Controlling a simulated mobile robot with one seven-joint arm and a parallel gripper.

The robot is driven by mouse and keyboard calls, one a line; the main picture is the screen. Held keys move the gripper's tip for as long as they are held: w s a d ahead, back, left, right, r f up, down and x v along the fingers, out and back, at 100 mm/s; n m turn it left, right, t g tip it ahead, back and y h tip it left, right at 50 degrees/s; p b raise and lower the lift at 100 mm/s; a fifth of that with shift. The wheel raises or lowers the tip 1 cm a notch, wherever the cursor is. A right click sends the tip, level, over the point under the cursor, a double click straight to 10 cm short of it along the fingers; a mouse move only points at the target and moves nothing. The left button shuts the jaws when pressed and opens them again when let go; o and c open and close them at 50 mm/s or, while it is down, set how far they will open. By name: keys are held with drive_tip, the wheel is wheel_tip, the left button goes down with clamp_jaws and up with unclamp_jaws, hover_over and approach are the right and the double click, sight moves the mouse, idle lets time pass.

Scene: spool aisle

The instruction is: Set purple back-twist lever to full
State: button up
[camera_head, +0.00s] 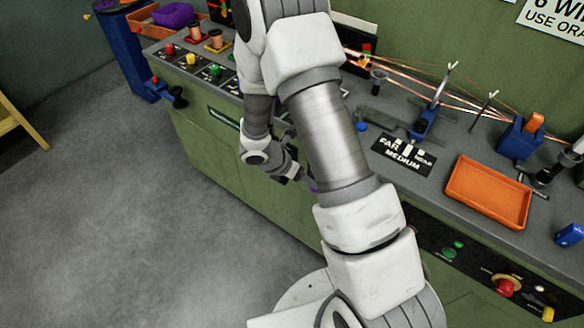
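My gripper (294,176) is low at the front of the green bench, beside its front panel, and partly hidden behind my own arm. Its fingers are small and dark here, and I cannot tell whether they are open or shut. A small purple piece (313,186) shows just right of the gripper at the edge of my arm. It may be part of the purple back-twist lever, but most of it is hidden. I cannot tell its setting or whether the gripper touches it.
The bench top holds a black FAR/NEAR/MEDIUM plate (404,156), an orange tray (488,192), a blue wire guide (425,120) and strung copper wires. A red knob (504,286) is on the lower front panel. A purple bin (173,14) stands far left.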

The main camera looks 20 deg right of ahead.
drive_tip(key=v, duration=0.7)
drive_tip(key=shift+p, duration=0.4)
drive_tip(key=shift+r, duration=0.1)
drive_tip(key=s+d+r+m+y, duration=0.1)
drive_tip(key=s+d+r+m, duration=0.15)
drive_tip(key=r+m, duration=0.55)
drive_tip(key=s+d+r+m+y, duration=0.1)
drive_tip(key=s+r+m, duration=0.3)
drive_tip(key=r, duration=0.7)
drive_tip(key=s+a+r+m+t+y, duration=0.2)
drive_tip(key=s+r+m+t+y, duration=0.2)
drive_tip(key=s+r+m, duration=0.6)
drive_tip(key=m, duration=0.3)
drive_tip(key=shift+s+a+r+m+t+y, duration=0.2)
drive_tip(key=shift+a+r+m+t+y, duration=0.1)
drive_tip(key=shift+a+r, duration=0.1)
drive_tip(key=shift+w+d, duration=0.1)
drive_tip(key=shift+d, duration=0.05)
